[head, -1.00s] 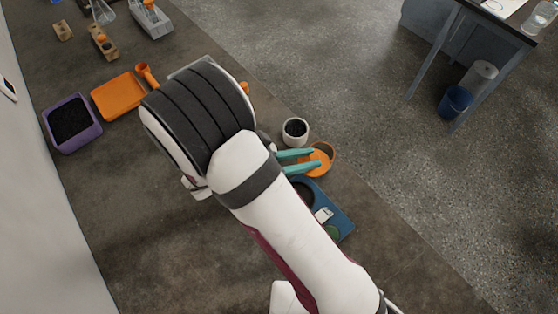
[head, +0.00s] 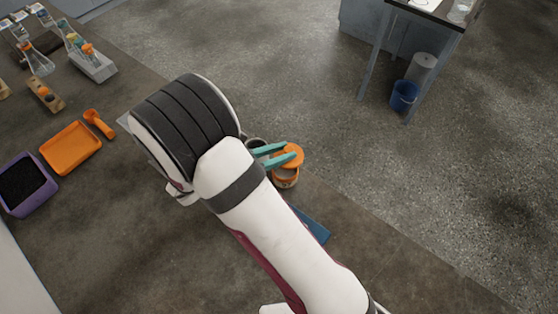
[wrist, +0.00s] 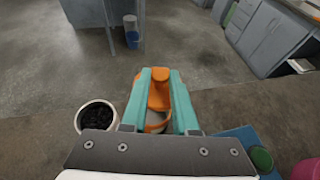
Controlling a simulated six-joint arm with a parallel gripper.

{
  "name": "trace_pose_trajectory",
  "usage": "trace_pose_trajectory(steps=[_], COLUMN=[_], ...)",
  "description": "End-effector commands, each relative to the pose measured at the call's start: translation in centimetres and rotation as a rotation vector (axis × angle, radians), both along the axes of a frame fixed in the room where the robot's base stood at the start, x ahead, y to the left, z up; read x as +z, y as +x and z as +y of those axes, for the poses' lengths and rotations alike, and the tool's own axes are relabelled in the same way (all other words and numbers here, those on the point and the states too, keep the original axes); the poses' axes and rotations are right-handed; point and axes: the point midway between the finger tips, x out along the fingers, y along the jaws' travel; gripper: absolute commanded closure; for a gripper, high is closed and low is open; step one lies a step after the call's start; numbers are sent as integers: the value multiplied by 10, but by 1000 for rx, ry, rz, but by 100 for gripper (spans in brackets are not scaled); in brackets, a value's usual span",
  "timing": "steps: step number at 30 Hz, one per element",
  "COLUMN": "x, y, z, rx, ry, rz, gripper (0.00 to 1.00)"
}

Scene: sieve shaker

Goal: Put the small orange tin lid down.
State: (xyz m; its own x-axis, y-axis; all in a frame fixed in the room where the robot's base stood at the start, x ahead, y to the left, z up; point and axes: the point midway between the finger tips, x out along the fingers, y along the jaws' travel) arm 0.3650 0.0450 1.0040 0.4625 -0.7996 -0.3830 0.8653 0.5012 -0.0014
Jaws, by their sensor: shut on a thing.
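The small orange tin lid (head: 293,154) is between the teal fingertips of my gripper (head: 290,154), on the right side of the arm. In the wrist view the lid (wrist: 159,92) is clamped between the two fingers (wrist: 160,88) and seen steeply from the side. The open orange tin (head: 286,180) stands on the bench just below the lid in the head view. In the wrist view the tin (wrist: 156,121) shows partly between the fingers, its pale inside visible. The lid appears raised off the tin; the exact gap cannot be told.
A white cup of black grains (wrist: 97,116) stands left of the tin in the wrist view. A blue tray (head: 312,225) with a green disc (wrist: 262,158) lies on the other side. An orange tray (head: 70,148) and purple tray (head: 26,185) are farther left. The bench edge is close.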

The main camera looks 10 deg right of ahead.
Motion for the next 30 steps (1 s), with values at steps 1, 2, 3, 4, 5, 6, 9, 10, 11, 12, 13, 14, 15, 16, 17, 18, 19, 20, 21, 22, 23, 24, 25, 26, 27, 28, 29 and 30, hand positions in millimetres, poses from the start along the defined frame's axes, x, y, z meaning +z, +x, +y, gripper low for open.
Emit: trace_pose_trajectory(steps=[1,2,3,4,5,6,9,10,11,12,13,14,15,16,17,18,19,20,21,22,23,24,25,26,27,28,29,30], x=[-4,-8,-16,-23,-29,-36,-45,-45,-45,-45,-45,-45,-45,-45,-46,-47,-48,-49,-50,-51,-52,-53,-54,-55,-56,-57,-56,-56], y=[2,2,2,2,2,2,2,2,3,2,3,3,2,2,2,2,3,3,2,3,2,2,2,2,2,2,2,2], z=[4,6,6,7,7,7,7,7,7,7,7,6,6,6,6,6,6,6,7,6,6,6,6,6,6,6,6,6], rx=[0,0,-1,0,0,0,-1,-1,-1,-1,-1,-1,-1,-1,-1,-1,-1,-1,-1,-1,-1,-1,-1,-1,-1,-1,-1,-1], ry=[0,-1,-3,-3,-3,-2,-1,0,0,1,1,1,0,0,0,0,0,0,0,0,0,0,0,0,0,0,0,0], rz=[0,2,3,3,3,4,1,0,0,0,0,0,0,0,0,0,0,0,0,0,0,0,0,0,0,0,0,0], gripper=[100,100,100,100,100,100,100,100,100,100,100,100,100,100,100,100,100,100,100,100,100,100,100,100,100,100,67,60])
